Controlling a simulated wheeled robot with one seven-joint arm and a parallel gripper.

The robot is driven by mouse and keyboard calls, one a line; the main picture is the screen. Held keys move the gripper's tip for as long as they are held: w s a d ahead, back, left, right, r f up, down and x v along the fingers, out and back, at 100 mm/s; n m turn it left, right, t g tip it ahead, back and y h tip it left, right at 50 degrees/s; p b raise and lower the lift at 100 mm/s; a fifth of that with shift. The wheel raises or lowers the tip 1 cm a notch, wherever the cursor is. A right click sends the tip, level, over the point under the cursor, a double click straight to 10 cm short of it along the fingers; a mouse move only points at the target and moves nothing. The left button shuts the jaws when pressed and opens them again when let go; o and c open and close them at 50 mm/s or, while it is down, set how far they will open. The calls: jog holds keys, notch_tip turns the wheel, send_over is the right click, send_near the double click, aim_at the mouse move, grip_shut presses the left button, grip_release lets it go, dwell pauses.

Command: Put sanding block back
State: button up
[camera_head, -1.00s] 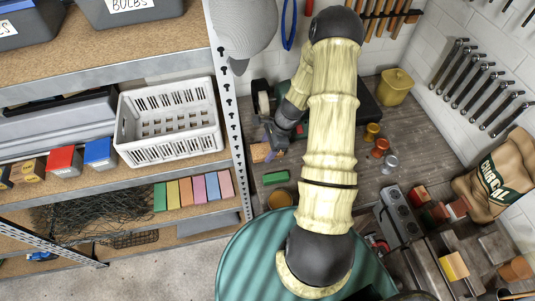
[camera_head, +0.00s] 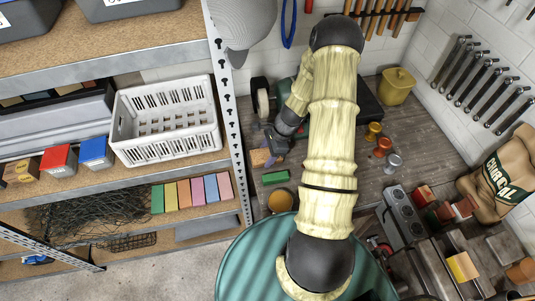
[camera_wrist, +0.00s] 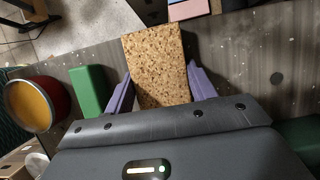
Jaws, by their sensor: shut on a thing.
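A tan, dark-speckled cork-like block (camera_wrist: 155,62), probably the sanding block, sits between the two purple fingers of my gripper (camera_wrist: 163,88) in the wrist view. The fingers are shut on its near part, and its far end sticks out beyond them. In the head view my gripper (camera_head: 270,147) is over the left end of the grey workbench (camera_head: 345,205), with the block (camera_head: 260,157) at its tip. I cannot tell whether the block touches the bench.
A green block (camera_head: 275,177) and an amber-topped round container (camera_head: 280,200) are close by on the bench. A shelf post (camera_head: 233,120) stands just left. The shelves hold a white basket (camera_head: 165,122) and a row of coloured blocks (camera_head: 190,193). A teal round surface (camera_head: 245,260) is in front.

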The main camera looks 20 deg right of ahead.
jog(key=o, duration=1)
jog(key=shift+s+f, duration=0.3)
jog(key=shift+f, duration=0.4)
jog(key=shift+s, duration=0.1)
jog(key=shift+w+d+r+p, duration=0.1)
jog(key=shift+w+r+p, duration=0.1)
jog(key=shift+r+p, duration=0.35)
jog(key=b+v, duration=0.1)
jog(key=v, duration=0.5)
jog(key=b+v, duration=0.1)
jog(key=v, duration=0.5)
jog(key=shift+w+r+b, duration=0.2)
jog(key=shift+r+b, duration=0.05)
jog(key=shift+b, duration=0.15)
